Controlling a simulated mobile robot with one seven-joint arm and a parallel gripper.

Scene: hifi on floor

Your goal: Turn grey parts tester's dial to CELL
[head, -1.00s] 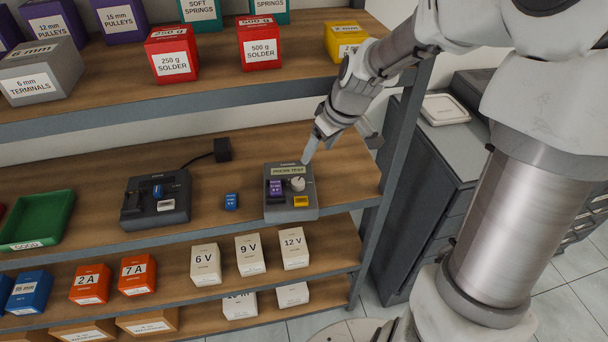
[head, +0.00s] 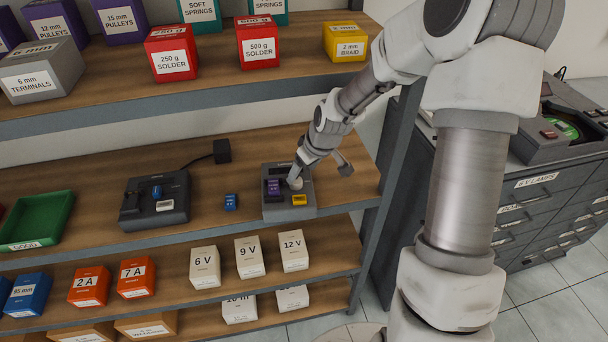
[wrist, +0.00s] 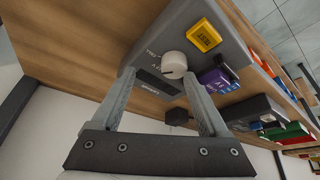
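The grey parts tester (head: 270,212) sits on the middle shelf, with a round pale dial (head: 296,184), a yellow button (head: 299,200) and a purple part (head: 273,187). In the wrist view the dial (wrist: 173,64) stands just beyond my fingertips, roughly between their lines, beside the yellow TEST button (wrist: 203,36). My gripper (wrist: 159,76) is open with nothing held; whether a finger touches the dial I cannot tell. In the head view my gripper (head: 297,172) comes down over the dial from the upper right.
A black adapter (head: 222,151) lies behind. The shelf above holds red boxes (head: 258,44); a grey upright (head: 394,150) stands right.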

